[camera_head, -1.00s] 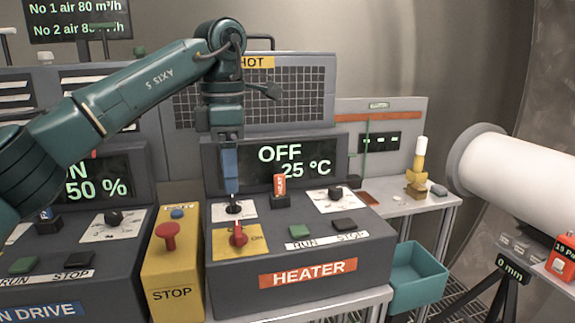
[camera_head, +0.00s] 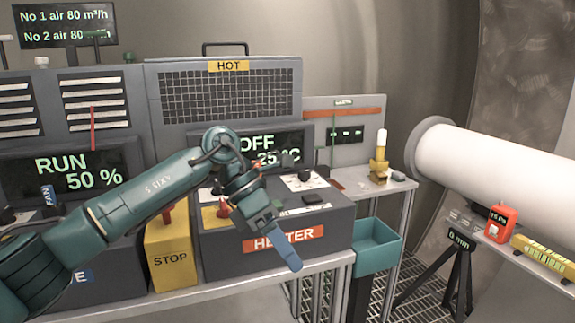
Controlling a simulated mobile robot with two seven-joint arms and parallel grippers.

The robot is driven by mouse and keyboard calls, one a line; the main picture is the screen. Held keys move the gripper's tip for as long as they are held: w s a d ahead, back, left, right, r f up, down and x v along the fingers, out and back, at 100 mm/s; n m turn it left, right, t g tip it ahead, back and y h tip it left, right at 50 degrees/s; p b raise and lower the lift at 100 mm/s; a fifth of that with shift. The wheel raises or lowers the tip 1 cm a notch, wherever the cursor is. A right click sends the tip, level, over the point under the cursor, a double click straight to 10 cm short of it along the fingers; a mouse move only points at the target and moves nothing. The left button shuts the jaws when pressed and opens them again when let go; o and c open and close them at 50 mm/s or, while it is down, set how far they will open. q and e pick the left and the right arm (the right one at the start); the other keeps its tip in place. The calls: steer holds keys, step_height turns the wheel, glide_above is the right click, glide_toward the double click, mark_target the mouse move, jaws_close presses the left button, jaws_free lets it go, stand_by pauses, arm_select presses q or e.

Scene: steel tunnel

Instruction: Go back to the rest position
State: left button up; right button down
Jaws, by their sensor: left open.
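My left arm comes in from the left and its blue-fingered gripper (camera_head: 293,262) points down and right, in front of the heater box (camera_head: 225,262). It is open and nothing shows between its fingers, which I see nearly edge-on. The arm hides part of the heater's controls and of its screen (camera_head: 285,142), which reads OFF and 25 °C. My right gripper is not in view.
A yellow STOP box (camera_head: 170,258) stands left of the heater. A teal bin (camera_head: 378,256) hangs at the bench's right end. A white cylinder (camera_head: 500,175) and a tripod (camera_head: 456,265) stand at the right. Open grating floor (camera_head: 415,290) lies between.

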arm_select(q)
steer(key=s+d+f+n+h, duration=0.2)
steer(key=s+d+n+h, duration=0.55)
steer(key=d+h, duration=0.4)
steer(key=w+a+f+n+t+y+p, duration=0.1)
steer(key=a+f+n+t+y, duration=0.2)
steer(key=a+f+n+t, duration=0.55)
steer(key=a+f+n+t+y, duration=0.1)
steer(key=a+n+t+y, duration=0.3)
steer(key=n, duration=0.9)
steer(key=w+a+f+n+t+y+p, duration=0.1)
steer(key=a+f+n+t+y, duration=0.15)
steer(key=f+n+t, duration=0.45)
steer(key=s+a+f+n+g+y, duration=0.5)
steer(key=s+a+f+n, duration=0.5)
steer(key=s+f+n, duration=0.2)
steer(key=s+f, duration=0.1)
steer(key=s, duration=0.1)
steer(key=shift+s+f, duration=0.3)
steer(key=shift+s, duration=0.1)
steer(key=shift+a+g, duration=0.1)
steer(key=shift+g, duration=0.15)
